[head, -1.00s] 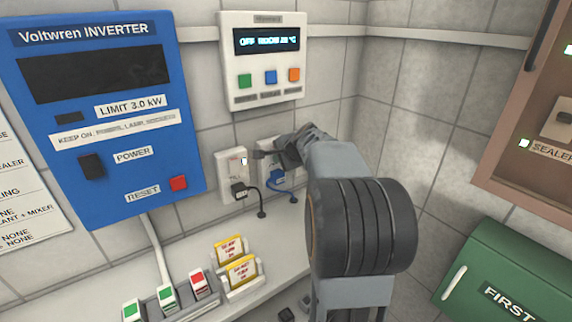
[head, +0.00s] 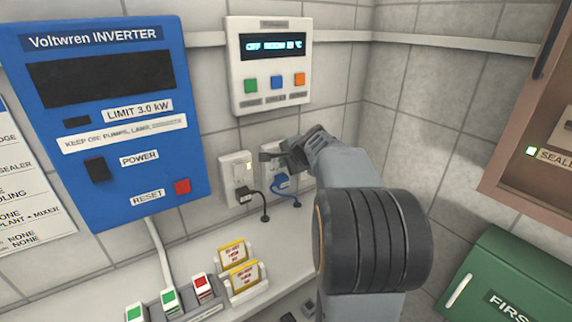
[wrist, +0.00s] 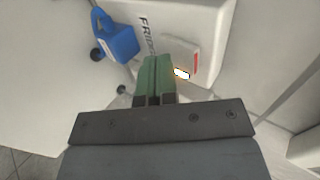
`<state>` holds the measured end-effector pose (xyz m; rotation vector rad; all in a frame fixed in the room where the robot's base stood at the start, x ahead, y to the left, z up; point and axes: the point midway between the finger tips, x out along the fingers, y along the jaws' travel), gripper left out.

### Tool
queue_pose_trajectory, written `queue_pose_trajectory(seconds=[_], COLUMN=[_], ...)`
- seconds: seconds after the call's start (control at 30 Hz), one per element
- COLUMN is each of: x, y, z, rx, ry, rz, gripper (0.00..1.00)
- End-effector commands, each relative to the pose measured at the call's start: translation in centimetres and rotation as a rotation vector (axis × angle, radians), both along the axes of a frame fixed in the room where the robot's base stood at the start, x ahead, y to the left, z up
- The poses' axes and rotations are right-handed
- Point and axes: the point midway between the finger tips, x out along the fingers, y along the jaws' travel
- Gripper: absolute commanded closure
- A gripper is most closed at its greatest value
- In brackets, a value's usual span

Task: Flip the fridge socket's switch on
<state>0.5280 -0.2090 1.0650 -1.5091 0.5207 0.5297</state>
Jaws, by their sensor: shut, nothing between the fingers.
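The fridge socket (head: 268,172) is a white wall plate with a blue plug (head: 281,181), partly hidden by my gripper in the head view. In the wrist view the socket (wrist: 205,20) shows large, with the printed "FRIDGE" label partly covered, and the blue plug (wrist: 117,38) at upper left. Its rocker switch (wrist: 178,52) is pale with a red stripe at one end. A small bright patch (wrist: 182,73) glows beside it. My gripper (wrist: 155,65) is shut and empty, its green fingertips just left of the rocker. Contact cannot be told. My gripper (head: 274,154) also shows in the head view.
A second socket (head: 236,180) with a black plug (head: 247,195) stands close on the left. A thermostat box (head: 268,100) hangs above, and the blue inverter (head: 110,190) is at left. Card holders (head: 246,288) sit on the shelf below. A green first-aid box (head: 505,290) is at lower right.

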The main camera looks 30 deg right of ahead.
Motion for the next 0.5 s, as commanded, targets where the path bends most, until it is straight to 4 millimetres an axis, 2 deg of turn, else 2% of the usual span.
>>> queue_pose_trajectory(seconds=[0.03, 0.13, 0.2, 0.5], x=[-0.7, -2.1, -3.5, -8.4], y=[0.0, 0.2, 0.2, -0.3], z=[-1.1, -1.6, -0.1, 2.6], rx=[0.003, 0.006, 0.004, 0.006], ry=[0.007, 0.015, 0.013, 0.019], rz=[0.001, 0.008, 0.007, -0.001], gripper=[1.00, 1.00, 1.00, 1.00])
